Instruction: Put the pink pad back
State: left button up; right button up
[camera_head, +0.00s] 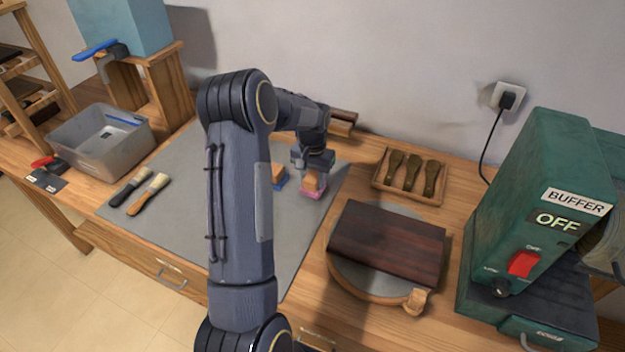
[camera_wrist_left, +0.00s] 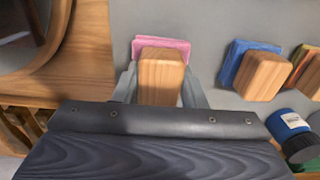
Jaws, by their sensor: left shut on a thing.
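The pink pad (camera_head: 312,193) has a wooden block handle on top and sits at the right part of the grey mat (camera_head: 188,146). In the left wrist view the pink pad (camera_wrist_left: 161,45) shows behind its wooden handle (camera_wrist_left: 160,78). My left gripper (camera_head: 314,172) is shut on that handle, with one finger on each side. I cannot tell whether the pad touches the mat. A blue pad (camera_head: 279,178) with a wooden handle lies just left of it, and it also shows in the left wrist view (camera_wrist_left: 236,58). My right gripper is not in view.
A dark wooden slab (camera_head: 388,243) lies on a round turntable at the right front. A tray (camera_head: 409,176) of brown-handled tools stands behind it. A green buffer (camera_head: 533,215) reads OFF. Brushes (camera_head: 149,194) and a grey bin (camera_head: 101,142) are at the left.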

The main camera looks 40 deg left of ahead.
pick_arm(q)
jog(key=shift+f, duration=0.7)
jog(key=shift+f, duration=0.15)
jog(key=o, duration=0.9)
jog(key=shift+o, duration=0.2)
